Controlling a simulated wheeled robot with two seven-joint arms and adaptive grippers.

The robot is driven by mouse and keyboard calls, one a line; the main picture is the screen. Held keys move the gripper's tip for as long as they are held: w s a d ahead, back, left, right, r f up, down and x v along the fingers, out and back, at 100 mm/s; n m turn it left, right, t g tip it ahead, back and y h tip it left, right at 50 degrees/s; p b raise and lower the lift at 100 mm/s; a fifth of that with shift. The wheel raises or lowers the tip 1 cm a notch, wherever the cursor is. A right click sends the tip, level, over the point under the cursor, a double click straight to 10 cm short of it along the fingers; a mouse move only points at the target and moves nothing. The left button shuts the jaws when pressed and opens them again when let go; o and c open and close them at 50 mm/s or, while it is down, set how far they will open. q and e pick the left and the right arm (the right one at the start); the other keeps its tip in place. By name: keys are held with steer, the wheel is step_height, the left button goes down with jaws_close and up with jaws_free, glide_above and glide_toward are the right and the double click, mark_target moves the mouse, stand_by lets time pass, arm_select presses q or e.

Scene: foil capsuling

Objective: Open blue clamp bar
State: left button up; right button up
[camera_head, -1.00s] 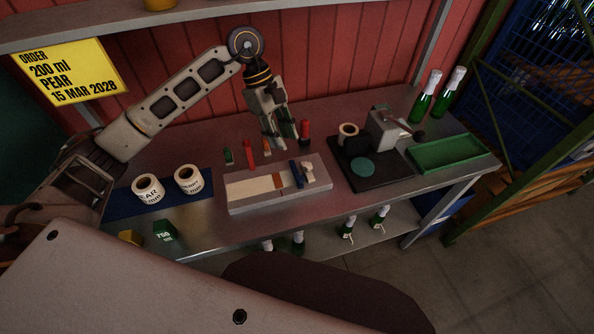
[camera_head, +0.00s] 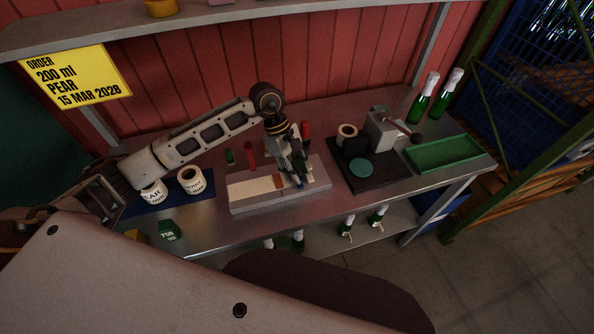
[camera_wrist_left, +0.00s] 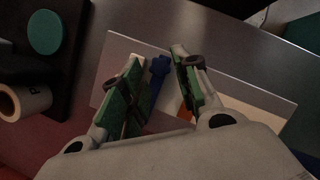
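The blue clamp bar (camera_wrist_left: 157,78) lies on the pale grey fixture block (camera_head: 240,203). In the left wrist view it shows between my left gripper's fingers. In the head view the gripper mostly hides it. My left gripper (camera_head: 297,176) is over the right part of the block, pointing down. In the left wrist view the gripper (camera_wrist_left: 158,60) is open, with one green-padded finger on each side of the bar. I see no clear contact with the bar. My right gripper is not in view.
A black stand (camera_head: 385,178) with a teal disc is right of the block, and a green tray (camera_head: 445,154) beyond it. Label rolls (camera_head: 191,180) sit on a blue mat at left. Several small coloured items stand behind the block. Two green bottles stand at the back right.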

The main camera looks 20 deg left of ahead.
arm_select(q)
steer(key=shift+s+d+f, duration=0.1)
steer(key=shift+d+f, duration=0.1)
steer(key=shift+f, duration=0.45)
jaws_close()
